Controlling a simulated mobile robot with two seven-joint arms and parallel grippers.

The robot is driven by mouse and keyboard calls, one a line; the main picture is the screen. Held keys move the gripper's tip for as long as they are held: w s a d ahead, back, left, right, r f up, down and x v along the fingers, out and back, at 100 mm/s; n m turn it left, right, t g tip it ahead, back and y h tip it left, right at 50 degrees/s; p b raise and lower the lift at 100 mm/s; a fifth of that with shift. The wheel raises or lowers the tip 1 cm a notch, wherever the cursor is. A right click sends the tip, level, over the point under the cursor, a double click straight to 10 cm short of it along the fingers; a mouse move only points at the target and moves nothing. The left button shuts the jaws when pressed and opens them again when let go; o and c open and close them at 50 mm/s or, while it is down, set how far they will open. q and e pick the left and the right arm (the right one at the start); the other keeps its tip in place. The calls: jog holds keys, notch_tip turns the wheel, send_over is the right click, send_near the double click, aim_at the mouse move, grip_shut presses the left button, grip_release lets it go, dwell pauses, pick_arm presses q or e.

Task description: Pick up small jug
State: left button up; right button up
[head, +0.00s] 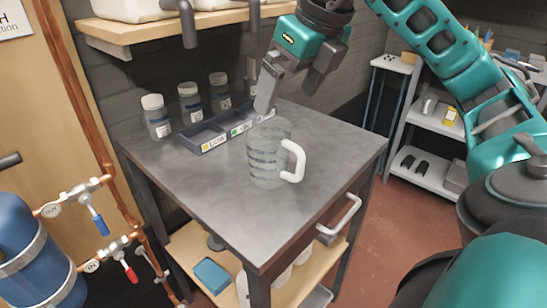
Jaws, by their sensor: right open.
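The small jug (262,160) is a clear, ribbed vessel with a white handle (294,161) on its right side. It stands upright on the dark grey table (205,205), near its middle. My right gripper (290,88) is open and empty, above and behind the jug in the picture, with its fingers pointing down. Its left fingertip shows just above the jug's rim; I cannot tell the exact gap in depth. My left gripper is not in view.
A dark divided tray (208,137) with labels lies behind the jug. Several white-lidded jars (156,117) stand along the back. A wooden shelf (150,29) hangs above. The table's front has a drawer handle (341,216). The tabletop left and front of the jug is clear.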

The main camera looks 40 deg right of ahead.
aim_at(270, 139)
jog(key=b+x, duration=0.3)
jog(key=x, duration=0.9)
jog(key=shift+f, duration=0.2)
jog(key=shift+c, duration=0.2)
jog(key=shift+r, duration=0.1)
jog(key=c, duration=0.7)
jog(key=shift+r, duration=0.1)
